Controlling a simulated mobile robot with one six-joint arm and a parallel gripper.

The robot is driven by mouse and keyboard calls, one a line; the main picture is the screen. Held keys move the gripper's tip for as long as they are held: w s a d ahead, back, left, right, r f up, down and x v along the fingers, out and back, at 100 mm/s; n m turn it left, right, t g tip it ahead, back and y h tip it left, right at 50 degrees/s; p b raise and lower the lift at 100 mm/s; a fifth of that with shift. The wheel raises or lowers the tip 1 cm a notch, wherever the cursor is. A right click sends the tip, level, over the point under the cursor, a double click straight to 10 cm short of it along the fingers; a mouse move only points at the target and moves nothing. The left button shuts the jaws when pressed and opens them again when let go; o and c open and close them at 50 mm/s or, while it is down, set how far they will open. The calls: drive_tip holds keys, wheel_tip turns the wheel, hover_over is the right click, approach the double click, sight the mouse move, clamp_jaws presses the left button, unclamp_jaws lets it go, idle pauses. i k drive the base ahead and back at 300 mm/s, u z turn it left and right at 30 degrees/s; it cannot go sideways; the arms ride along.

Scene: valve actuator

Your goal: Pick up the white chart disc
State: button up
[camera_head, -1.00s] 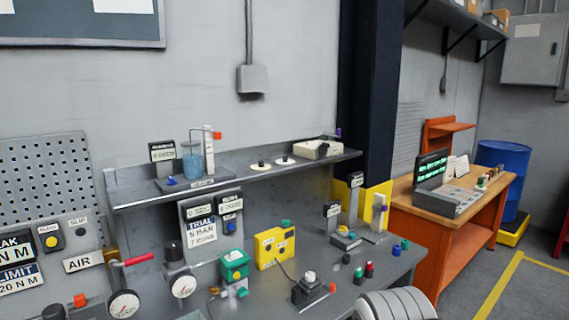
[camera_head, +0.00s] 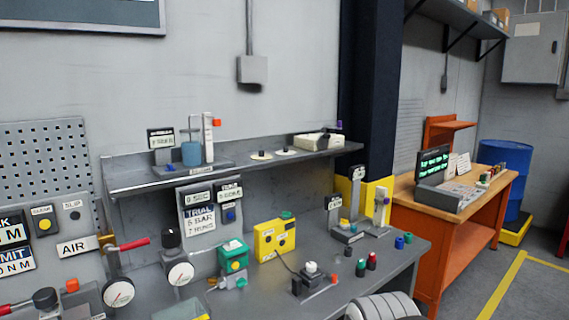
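Two flat white discs with small black knobs lie on the grey shelf (camera_head: 215,172) above the bench. One white disc (camera_head: 261,156) is on the left, and a second white disc (camera_head: 286,152) is just to its right. They look alike at this size, so I cannot tell which is the chart disc. Both are seen at a shallow angle and nothing visible touches them from above. My gripper is not in view. A rounded grey-white ribbed part at the bottom edge looks like my arm.
A white box-like device (camera_head: 318,141) stands right of the discs, and a blue beaker (camera_head: 191,153) with a stand is left. The bench below holds a yellow box (camera_head: 275,239), a green-topped unit (camera_head: 233,257), gauges and small knobs. An orange workbench (camera_head: 450,235) stands at right.

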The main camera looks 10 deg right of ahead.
sight(286, 152)
drive_tip(key=z, duration=0.35)
drive_tip(key=k, duration=1.1)
drive_tip(key=z, duration=1)
drive_tip(key=i, duration=2)
drive_tip(key=u, duration=0.45)
drive_tip(key=i, duration=1.3)
drive_tip(key=u, duration=1.55)
drive_tip(key=i, duration=0.8)
drive_tip(key=u, duration=0.35)
